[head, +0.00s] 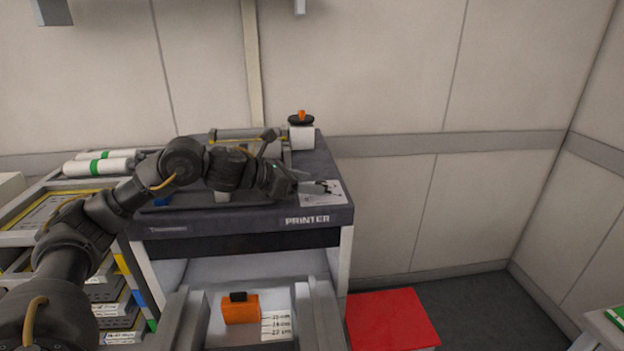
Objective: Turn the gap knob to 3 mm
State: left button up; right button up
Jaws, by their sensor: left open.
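A white block with a black disc and an orange top piece (301,118) stands at the back right of the printer top. This looks like a knob, but its scale cannot be read. A white printed card or plate (322,200) lies near the printer's front right corner; its print is too small to read. My left gripper (318,187) is open over this card, with nothing seen between its fingers, and partly covers it. It is in front of the knob-like piece and apart from it. My right gripper is not in view.
The dark printer (245,225) has an open bay below. In it sits an orange block with a black top (240,309), beside a label with mm marks (280,325). White rolls with green bands (100,165) lie left.

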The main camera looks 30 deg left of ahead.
pick_arm(q)
jog(key=shift+x, duration=0.8)
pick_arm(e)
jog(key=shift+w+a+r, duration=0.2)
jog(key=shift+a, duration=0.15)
pick_arm(q)
jog(key=shift+c, duration=0.2)
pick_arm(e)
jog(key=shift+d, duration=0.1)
pick_arm(q)
jog(key=c, duration=0.9)
jog(key=shift+c, duration=0.2)
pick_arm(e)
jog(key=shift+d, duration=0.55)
